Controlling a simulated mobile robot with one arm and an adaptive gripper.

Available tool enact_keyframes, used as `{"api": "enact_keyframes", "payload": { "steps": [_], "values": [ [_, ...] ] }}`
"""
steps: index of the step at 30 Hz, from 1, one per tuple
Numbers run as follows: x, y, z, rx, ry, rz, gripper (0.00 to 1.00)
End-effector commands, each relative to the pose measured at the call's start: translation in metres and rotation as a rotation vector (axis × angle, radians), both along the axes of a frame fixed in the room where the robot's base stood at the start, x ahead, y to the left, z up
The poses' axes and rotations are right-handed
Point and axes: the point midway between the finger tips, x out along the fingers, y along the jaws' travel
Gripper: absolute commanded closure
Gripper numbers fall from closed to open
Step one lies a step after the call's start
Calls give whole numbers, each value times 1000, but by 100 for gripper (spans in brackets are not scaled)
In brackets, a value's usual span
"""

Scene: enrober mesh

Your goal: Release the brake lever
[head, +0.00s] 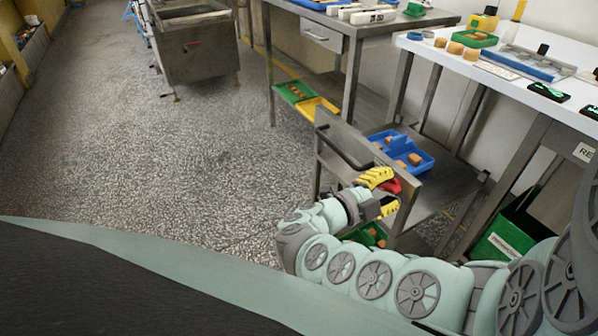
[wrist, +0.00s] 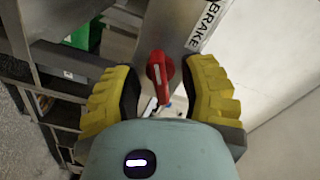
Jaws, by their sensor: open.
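The red brake lever (wrist: 160,68) is in the middle of the wrist view, on a grey metal post below a white label reading BRAKE (wrist: 204,26). In the head view a small part of the red lever (head: 393,186) shows between my fingers, on the trolley (head: 341,140). My gripper (wrist: 158,95) has yellow ribbed fingers, open, one on each side of the lever, with gaps between the fingers and the lever. It also shows in the head view (head: 383,193). The lever's lower end is near my palm; whether they touch I cannot tell.
The trolley holds a blue divided tray (head: 427,160) with brown pieces. A steel table (head: 352,25) and a white bench (head: 410,40) stand behind and right. A green bin (head: 512,232) is under the bench. The speckled floor at left is free.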

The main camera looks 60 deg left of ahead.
Motion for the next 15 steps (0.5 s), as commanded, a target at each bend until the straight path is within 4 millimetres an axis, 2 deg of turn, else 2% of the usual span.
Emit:
{"api": "enact_keyframes", "payload": {
  "steps": [8, 11, 15],
  "values": [
    [-4, 1, 0, 1, -1, 1, 59],
    [-14, 2, 0, 1, 0, 1, 59],
    [-37, 5, 1, 1, -2, 10, 59]
  ]
}}
